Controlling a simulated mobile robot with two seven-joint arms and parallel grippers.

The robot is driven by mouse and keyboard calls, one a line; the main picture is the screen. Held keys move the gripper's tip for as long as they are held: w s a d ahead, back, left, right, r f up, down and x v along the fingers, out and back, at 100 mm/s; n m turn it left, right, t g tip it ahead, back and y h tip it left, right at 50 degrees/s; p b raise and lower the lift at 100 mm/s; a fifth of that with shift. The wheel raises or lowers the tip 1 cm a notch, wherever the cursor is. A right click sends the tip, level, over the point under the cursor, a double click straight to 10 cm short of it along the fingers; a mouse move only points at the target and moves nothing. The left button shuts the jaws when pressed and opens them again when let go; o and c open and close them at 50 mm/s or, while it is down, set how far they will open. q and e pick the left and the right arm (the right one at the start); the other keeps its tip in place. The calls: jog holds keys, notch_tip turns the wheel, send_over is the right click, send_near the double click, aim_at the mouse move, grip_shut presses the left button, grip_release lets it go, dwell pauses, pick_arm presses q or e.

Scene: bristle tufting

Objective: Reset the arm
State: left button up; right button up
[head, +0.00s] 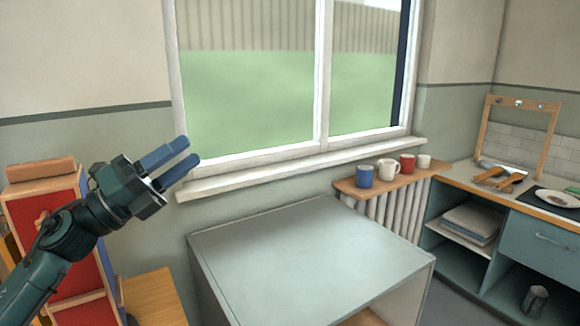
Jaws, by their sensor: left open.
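My left gripper (188,160) is in the left part of the head view. Its two blue fingers point up and to the right, apart from each other with nothing between them. It is raised in front of the wall below the window's left corner, clear of the grey-green cabinet top. The dark green arm comes in from the lower left. My right gripper is out of view.
A grey-green cabinet (310,255) with a bare top stands at centre. A red shelf unit (55,205) is behind my left arm. Several mugs, one a blue mug (364,177), stand on a wooden shelf (350,189). A counter (470,184) is at right.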

pick_arm(q)
jog(key=s+a+f+n+t+y, duration=0.1)
jog(key=s+a+f+n+y, duration=0.1)
jog(key=f+n+y, duration=0.65)
jog(key=s+a+f+n+y, duration=0.2)
jog(key=f+n+y, duration=0.3)
jog(key=f+n, duration=0.6)
jog(key=s+a+f+n+t+y, duration=0.1)
jog(key=s+a+f+n+y, duration=0.1)
jog(key=f+n+y, duration=0.65)
jog(key=s+d+f+n+g+h, duration=0.1)
jog(key=s+d+f+n+g, duration=0.15)
jog(key=s+f+g, duration=0.65)
jog(key=s+d+f+n+g+h, duration=0.15)
jog(key=s+f+n, duration=0.3)
jog(key=s, duration=0.95)
jog(key=w+d+f+m+t+h, duration=0.1)
jog(key=w+d+f+t+h, duration=0.2)
jog(key=w+d+f+t, duration=0.2)
jog(key=shift+w+d+f+t, duration=0.35)
jog(key=shift+w+f+t, duration=0.3)
jog(key=shift+f, duration=0.85)
